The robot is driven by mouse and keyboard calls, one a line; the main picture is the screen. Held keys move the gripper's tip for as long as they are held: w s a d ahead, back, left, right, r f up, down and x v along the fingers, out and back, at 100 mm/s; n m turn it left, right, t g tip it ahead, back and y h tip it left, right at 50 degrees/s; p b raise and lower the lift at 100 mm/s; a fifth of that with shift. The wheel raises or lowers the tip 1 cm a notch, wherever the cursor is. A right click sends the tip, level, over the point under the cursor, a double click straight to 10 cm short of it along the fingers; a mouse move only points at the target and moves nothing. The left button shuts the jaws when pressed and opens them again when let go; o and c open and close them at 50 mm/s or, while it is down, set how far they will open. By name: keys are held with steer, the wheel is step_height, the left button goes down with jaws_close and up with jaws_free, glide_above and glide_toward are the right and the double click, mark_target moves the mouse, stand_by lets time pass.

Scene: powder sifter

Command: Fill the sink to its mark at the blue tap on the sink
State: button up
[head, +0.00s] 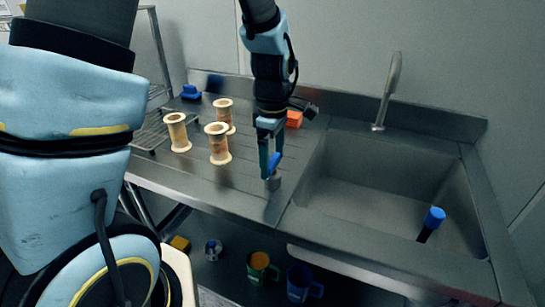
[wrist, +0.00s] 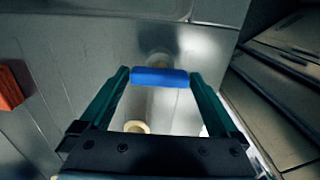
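The steel sink (head: 345,190) is set in the right part of the counter; no water shows in it. A blue cap on a dark stem (head: 435,217) stands at the sink's front right; it looks like the blue tap. A grey curved spout (head: 390,85) rises behind the sink. My gripper (head: 270,155) points down left of the sink, near the counter's front. Its fingers close on the ends of a blue bar (wrist: 160,77) with a grey round base (head: 273,183) below. I cannot tell whether that base touches the counter.
Several cream spools (head: 219,145) stand left of my gripper. An orange block (head: 294,118) lies behind it, and a blue object (head: 191,92) at the back left. Below the counter are a green mug (head: 260,266) and a blue mug (head: 300,283). The sink's left rim is clear.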

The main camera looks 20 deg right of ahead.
steer(key=c, duration=0.9)
steer(key=shift+c, duration=0.2)
steer(key=shift+m, duration=0.4)
steer(key=m, duration=0.7)
steer(key=shift+m, duration=0.3)
steer(key=m, duration=0.3)
steer(key=shift+r+m, duration=0.1)
steer(key=shift+m, duration=0.2)
steer(key=shift+m+p, duration=0.3)
steer(key=shift+m, duration=1.7)
